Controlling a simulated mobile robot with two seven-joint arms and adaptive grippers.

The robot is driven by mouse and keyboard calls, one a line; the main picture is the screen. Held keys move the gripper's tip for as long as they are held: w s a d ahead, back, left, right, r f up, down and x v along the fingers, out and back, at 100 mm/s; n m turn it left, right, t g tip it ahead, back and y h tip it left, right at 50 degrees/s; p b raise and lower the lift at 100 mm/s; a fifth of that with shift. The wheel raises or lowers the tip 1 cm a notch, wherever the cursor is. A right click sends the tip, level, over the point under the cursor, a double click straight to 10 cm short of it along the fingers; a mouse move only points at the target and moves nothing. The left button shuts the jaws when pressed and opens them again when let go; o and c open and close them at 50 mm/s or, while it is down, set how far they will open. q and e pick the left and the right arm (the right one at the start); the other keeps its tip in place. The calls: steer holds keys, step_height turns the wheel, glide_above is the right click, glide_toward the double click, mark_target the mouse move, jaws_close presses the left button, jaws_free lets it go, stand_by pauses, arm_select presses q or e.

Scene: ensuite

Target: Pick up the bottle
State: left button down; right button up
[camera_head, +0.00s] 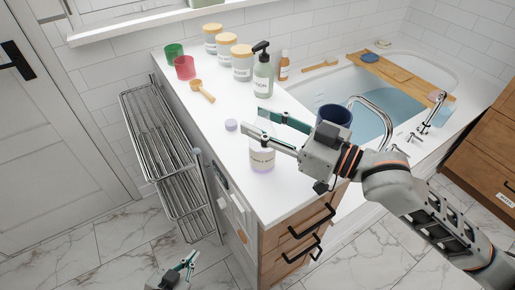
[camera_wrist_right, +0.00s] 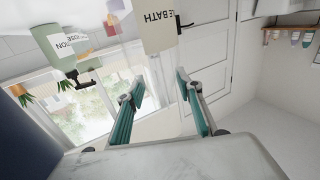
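The bottle, labelled as bubble bath (camera_head: 262,158), stands upright near the front of the white counter, with a clear upper part and a lilac lower band. In the right wrist view its label (camera_wrist_right: 160,22) appears upside down, and its clear part reaches between my fingers. My right gripper (camera_head: 254,126) is open around the upper part of the bottle, with a gap on both sides in the wrist view (camera_wrist_right: 160,105). One finger partly hides the bottle's top in the head view. My left gripper (camera_head: 190,263) is low over the floor, apparently open and empty.
A lilac cap (camera_head: 231,125) and a wooden scoop (camera_head: 202,91) lie on the counter (camera_head: 215,150). A green pump bottle (camera_head: 263,75), an amber bottle (camera_head: 284,66), several jars and two cups stand behind. A dark blue cup (camera_head: 335,115) is beside my right wrist. A towel rack (camera_head: 165,150) flanks the counter.

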steer(key=shift+s+d+r, duration=0.1)
steer(key=shift+s+d, duration=0.05)
steer(key=shift+c, duration=1.2)
jaws_close()
steer(key=shift+r, duration=0.2)
